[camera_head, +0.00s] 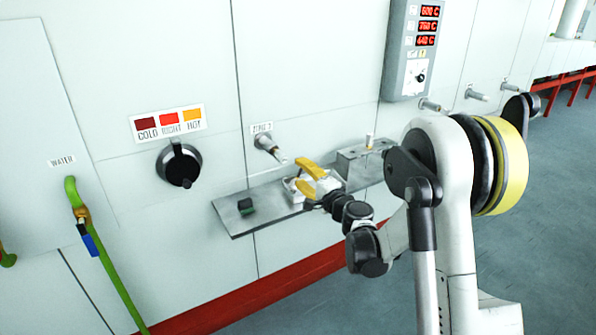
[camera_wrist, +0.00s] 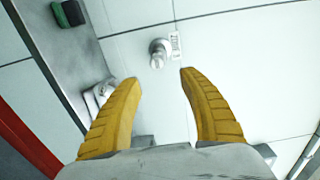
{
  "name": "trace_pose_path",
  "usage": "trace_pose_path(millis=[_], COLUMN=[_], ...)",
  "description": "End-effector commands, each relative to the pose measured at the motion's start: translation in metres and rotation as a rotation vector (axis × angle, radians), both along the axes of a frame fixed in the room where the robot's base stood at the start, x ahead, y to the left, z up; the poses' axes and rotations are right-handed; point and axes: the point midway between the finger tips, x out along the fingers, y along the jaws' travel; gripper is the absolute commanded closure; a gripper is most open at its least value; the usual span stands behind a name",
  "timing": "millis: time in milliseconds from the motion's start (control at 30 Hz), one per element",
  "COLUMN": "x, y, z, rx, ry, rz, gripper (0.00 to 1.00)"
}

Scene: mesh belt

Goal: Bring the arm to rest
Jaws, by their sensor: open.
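My gripper (camera_head: 309,179) has yellow fingers and hangs over the grey metal shelf on the white wall panel, in the middle of the head view. In the wrist view my gripper (camera_wrist: 159,75) is open, with nothing between its two fingers. A wall fitting labelled as a zone (camera_head: 268,144) is up and left of the fingers in the head view. The same fitting (camera_wrist: 158,50) shows beyond and between the fingertips in the wrist view. My white arm reaches in from the right.
The shelf (camera_head: 235,222) bears a small dark green block (camera_head: 246,206) and a grey box (camera_head: 362,165). A black knob (camera_head: 179,167) sits under a colour label. A display panel (camera_head: 413,50) is above. A green hose (camera_head: 100,250) hangs at left. The floor at right is clear.

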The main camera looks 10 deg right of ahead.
Motion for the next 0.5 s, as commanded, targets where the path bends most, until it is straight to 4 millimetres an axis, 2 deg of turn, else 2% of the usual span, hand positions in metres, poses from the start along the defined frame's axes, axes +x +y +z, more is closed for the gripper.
trace_pose_path(millis=[200,300,367,467,500], x=[0.000,-0.006,-0.015,-0.041,-0.056], y=[0.001,0.008,0.017,0.037,0.045], z=[0.001,0.009,0.019,0.039,0.046], rx=[-0.003,-0.042,-0.094,-0.230,-0.295], ry=[0.001,0.007,0.016,0.043,0.057], rz=[0.001,0.018,0.039,0.096,0.122], gripper=[0.51,0.51,0.51,0.51,0.51])
